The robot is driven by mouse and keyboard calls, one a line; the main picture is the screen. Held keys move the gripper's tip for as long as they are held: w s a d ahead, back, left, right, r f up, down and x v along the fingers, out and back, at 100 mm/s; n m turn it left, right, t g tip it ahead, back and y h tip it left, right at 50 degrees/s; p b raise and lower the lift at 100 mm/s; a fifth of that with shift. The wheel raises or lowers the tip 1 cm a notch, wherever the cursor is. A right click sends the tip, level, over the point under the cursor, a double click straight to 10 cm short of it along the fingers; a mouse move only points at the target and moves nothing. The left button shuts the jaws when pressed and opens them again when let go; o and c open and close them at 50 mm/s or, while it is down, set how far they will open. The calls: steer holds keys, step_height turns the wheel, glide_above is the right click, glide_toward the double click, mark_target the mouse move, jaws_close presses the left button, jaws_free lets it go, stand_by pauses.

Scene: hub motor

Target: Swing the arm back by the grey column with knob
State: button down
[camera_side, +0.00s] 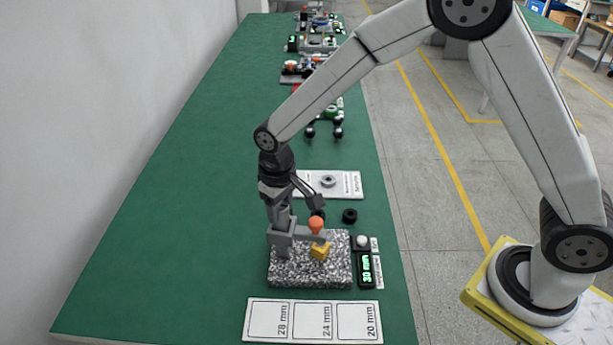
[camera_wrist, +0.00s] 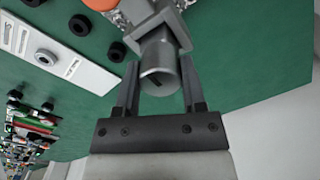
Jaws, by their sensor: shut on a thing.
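The grey column (camera_side: 281,240) stands at the left of a speckled granite plate (camera_side: 300,273). A short grey arm reaches right from it, with an orange knob (camera_side: 316,224) at its end over a small yellow block (camera_side: 320,251). My gripper (camera_side: 281,213) points down and is shut on the column's top. In the wrist view my gripper's jaws (camera_wrist: 159,77) lie on both sides of the column's round grey end (camera_wrist: 159,70). The orange knob (camera_wrist: 101,4) is cut off at that view's top edge. Whether the arm touches the block is unclear.
A black readout (camera_side: 366,268) showing 30 mm stands right of the plate. A white card marked 28, 24 and 20 mm (camera_side: 312,336) lies in front. A black ring (camera_side: 349,215) and a white plate (camera_side: 340,184) with a grey ring lie behind. The left green bench is clear.

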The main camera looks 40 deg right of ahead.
steer(key=m, duration=0.6)
steer(key=shift+m, duration=0.4)
steer(key=m, duration=0.3)
steer(key=shift+m, duration=0.4)
steer(key=m, duration=0.3)
steer(key=shift+m, duration=0.3)
steer(key=m, duration=0.3)
steer(key=shift+m, duration=0.3)
steer(key=m, duration=0.3)
steer(key=shift+m, duration=0.3)
steer(key=m, duration=0.6)
steer(key=shift+m, duration=0.4)
steer(key=shift+c, duration=0.8)
jaws_free()
steer(key=shift+r, duration=0.1)
